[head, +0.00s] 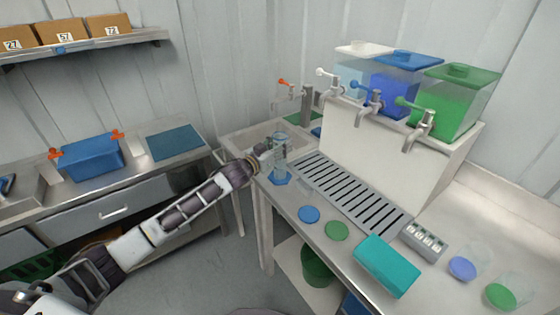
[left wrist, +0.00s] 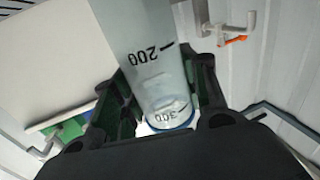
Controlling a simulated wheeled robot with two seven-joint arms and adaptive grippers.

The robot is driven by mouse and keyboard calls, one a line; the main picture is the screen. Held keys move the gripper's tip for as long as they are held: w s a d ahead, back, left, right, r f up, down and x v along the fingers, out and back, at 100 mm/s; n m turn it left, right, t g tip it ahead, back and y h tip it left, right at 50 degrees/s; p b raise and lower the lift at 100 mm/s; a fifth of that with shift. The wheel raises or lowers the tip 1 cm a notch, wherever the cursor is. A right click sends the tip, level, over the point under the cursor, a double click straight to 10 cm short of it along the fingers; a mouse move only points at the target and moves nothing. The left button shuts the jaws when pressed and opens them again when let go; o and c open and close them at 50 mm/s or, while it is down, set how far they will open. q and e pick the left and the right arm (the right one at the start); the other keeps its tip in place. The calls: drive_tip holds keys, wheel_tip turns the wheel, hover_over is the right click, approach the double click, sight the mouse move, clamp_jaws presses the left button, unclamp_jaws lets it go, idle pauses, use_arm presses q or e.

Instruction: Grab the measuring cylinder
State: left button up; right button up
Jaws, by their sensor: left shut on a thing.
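The measuring cylinder (head: 279,152) is clear with a blue hexagonal foot (head: 280,178). It stands upright at the left end of the counter, by the grey drain grate. My left gripper (head: 268,152) reaches it from the left and is shut around its upper part. In the left wrist view the cylinder (left wrist: 150,60) fills the middle, with dark marks reading 200 and 300. The dark fingers of my left gripper (left wrist: 160,95) lie on both sides of it. I cannot tell whether the foot touches the counter. My right gripper is not in view.
Grey drain grate (head: 350,192) lies right of the cylinder, below tanks with taps, including a blue tank (head: 395,92) and a green tank (head: 455,100). A sink is behind.

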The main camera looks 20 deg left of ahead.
use_arm(q)
drive_tip(key=shift+r, duration=0.1)
wheel_tip(320, 180, up, 9)
drive_tip(key=shift+f, duration=0.2)
drive_tip(key=shift+r, duration=0.65)
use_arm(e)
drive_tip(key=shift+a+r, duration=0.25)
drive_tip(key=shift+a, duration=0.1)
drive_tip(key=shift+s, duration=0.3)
